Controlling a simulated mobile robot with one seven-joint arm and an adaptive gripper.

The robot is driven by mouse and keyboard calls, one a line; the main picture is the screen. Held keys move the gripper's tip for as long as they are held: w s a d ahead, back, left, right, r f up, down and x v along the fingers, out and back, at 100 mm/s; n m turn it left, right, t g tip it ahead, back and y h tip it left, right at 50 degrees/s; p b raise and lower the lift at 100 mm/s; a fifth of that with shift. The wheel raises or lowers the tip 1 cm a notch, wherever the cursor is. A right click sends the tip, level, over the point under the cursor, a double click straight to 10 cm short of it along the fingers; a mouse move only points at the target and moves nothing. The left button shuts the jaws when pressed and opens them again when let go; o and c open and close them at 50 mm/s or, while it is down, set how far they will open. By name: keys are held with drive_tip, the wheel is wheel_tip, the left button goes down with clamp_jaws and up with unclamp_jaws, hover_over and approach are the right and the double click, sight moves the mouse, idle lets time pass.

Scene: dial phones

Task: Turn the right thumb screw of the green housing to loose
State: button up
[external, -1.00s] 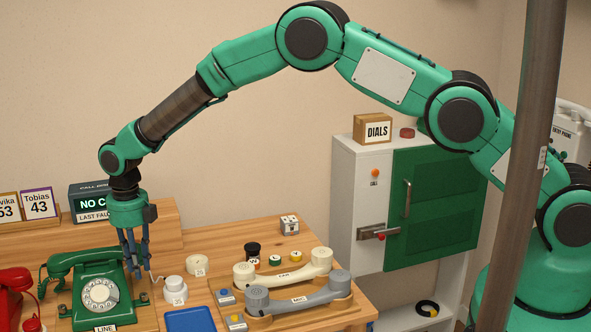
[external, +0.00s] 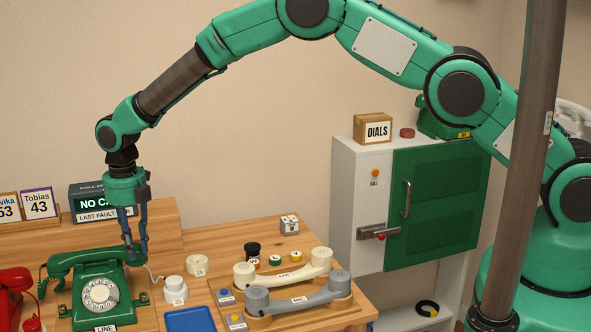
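The green housing is the green dial phone (external: 97,284) at the left of the table, with a white dial and its handset across the top. A small dark knob (external: 144,298) shows low at the housing's right side; it looks like the right thumb screw, but its setting is too small to read. My gripper (external: 138,259) points down at the right end of the handset, above the knob and apart from it. Its fingers look parted, with nothing visible between them. Whether a fingertip touches the handset cannot be told.
A red phone (external: 12,290) stands at the left edge. Right of the green phone are a white stacked knob (external: 175,289), a blue tray (external: 190,320), and cream (external: 285,268) and grey (external: 300,297) handsets on a wooden rack. A display box (external: 95,203) stands behind.

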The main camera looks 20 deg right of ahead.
sight(149, 289)
wheel_tip(149, 289, down, 14)
drive_tip(key=shift+r, duration=0.15)
idle(0.7)
drive_tip(key=shift+c, duration=0.3)
clamp_jaws()
